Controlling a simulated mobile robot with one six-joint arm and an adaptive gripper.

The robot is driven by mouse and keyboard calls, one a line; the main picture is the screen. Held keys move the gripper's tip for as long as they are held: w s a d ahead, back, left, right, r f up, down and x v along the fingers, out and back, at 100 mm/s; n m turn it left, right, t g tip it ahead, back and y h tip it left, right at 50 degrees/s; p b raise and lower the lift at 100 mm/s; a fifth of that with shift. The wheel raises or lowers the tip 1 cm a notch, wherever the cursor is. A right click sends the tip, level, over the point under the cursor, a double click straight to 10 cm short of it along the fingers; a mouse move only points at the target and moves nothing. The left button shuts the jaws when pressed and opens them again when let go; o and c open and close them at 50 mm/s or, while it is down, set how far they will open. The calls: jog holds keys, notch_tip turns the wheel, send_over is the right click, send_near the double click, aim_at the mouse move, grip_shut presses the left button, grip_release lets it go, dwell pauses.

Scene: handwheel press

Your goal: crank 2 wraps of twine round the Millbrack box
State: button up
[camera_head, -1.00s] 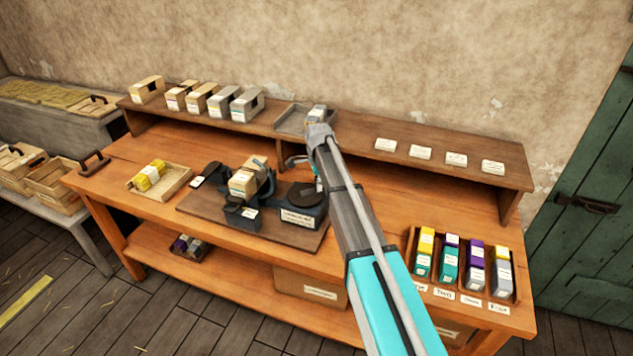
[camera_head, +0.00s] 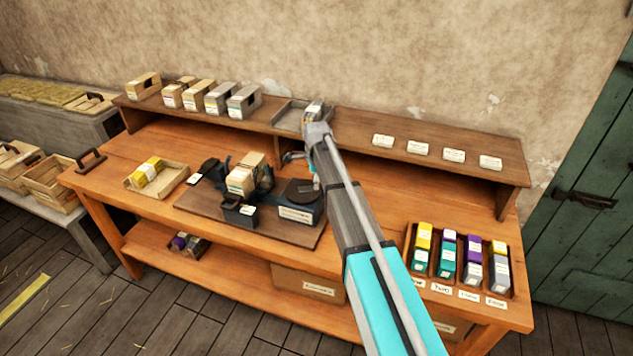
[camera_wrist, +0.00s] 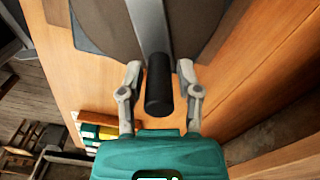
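A pale box (camera_head: 241,181) with a brown top sits upright between the dark jaws of the press (camera_head: 297,213) on the bench; its label is too small to read. Beside it is the press's round dark disc (camera_head: 301,192). In the wrist view a grey crank bar (camera_wrist: 153,25) lies across this disc and ends in a black handle (camera_wrist: 159,92). My gripper (camera_wrist: 159,68) is open, with one finger on each side of the handle and a visible gap to both. In the head view my arm hides the handle and most of the gripper.
The raised shelf (camera_head: 350,125) holds several boxes (camera_head: 243,101), a grey tray (camera_head: 289,117) and white cards (camera_head: 419,148). A wooden tray (camera_head: 182,178) with yellow-and-white pieces stands left of the press. A rack (camera_head: 407,262) of coloured blocks stands at the right front.

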jog(key=shift+o, duration=0.6)
jog(key=shift+w, duration=0.1)
